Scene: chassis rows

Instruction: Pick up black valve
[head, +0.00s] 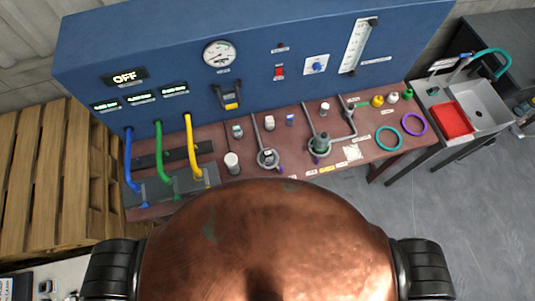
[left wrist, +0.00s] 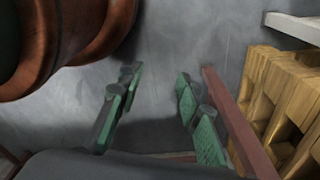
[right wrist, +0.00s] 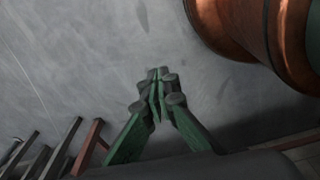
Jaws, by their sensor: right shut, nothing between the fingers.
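I cannot clearly make out a black valve in any view. In the head view, a row of small valve-like parts stands at the right end of the brown bench: a yellow one (head: 377,100), a white one (head: 393,97) and a green one (head: 408,94). A small dark shape lies left of them, too small to name. My left gripper (left wrist: 155,77) is open and empty in the left wrist view, above the grey floor near the bench edge. My right gripper (right wrist: 156,75) is shut and empty in the right wrist view, over the floor. Neither gripper shows in the head view.
A blue panel (head: 140,45) with gauges stands behind the brown bench (head: 385,160). A sink (head: 485,100) with a red tray (head: 452,119) is right; wooden pallets (head: 60,150) are left.

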